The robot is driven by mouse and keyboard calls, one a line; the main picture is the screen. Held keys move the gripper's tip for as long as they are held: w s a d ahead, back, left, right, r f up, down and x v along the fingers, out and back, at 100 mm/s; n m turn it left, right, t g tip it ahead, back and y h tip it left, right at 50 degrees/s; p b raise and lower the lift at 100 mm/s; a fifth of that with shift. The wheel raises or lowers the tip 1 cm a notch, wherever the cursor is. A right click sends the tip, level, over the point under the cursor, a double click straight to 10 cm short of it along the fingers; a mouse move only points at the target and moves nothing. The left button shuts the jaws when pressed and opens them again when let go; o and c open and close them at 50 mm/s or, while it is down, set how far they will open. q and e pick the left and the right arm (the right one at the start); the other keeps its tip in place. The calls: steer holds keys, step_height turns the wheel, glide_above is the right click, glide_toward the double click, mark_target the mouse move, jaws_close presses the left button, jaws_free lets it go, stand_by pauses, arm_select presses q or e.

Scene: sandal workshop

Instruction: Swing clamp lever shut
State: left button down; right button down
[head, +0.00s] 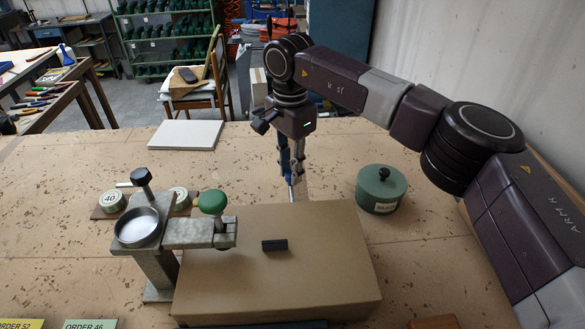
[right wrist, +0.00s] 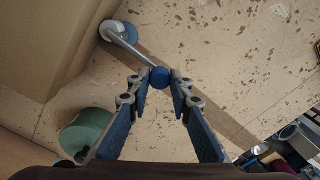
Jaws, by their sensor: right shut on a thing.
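The clamp lever is a grey metal rod (right wrist: 130,48) with a blue round knob (right wrist: 160,77) at its end, in the right wrist view. Its other end meets a round blue and pale pivot (right wrist: 110,31) beside the cardboard box (right wrist: 45,45). In the head view a short piece of the rod (head: 292,192) shows just behind the box's far edge. My right gripper (head: 290,178) points down there, and its fingertips (right wrist: 160,85) are shut on the blue knob. The rest of the clamp is hidden behind the box in the head view. My left gripper is not in view.
The large box (head: 330,260) carries a small black block (head: 274,245). A metal stand with a round dish (head: 138,227) and green knob (head: 212,202) is left of it. A green lidded tin (head: 381,190) stands right. A white board (head: 185,134) lies at the far edge.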

steer(key=c, duration=1.7)
jaws_free()
steer(key=shift+a, duration=0.1)
steer(key=shift+c, duration=0.2)
step_height(320, 180, up, 12)
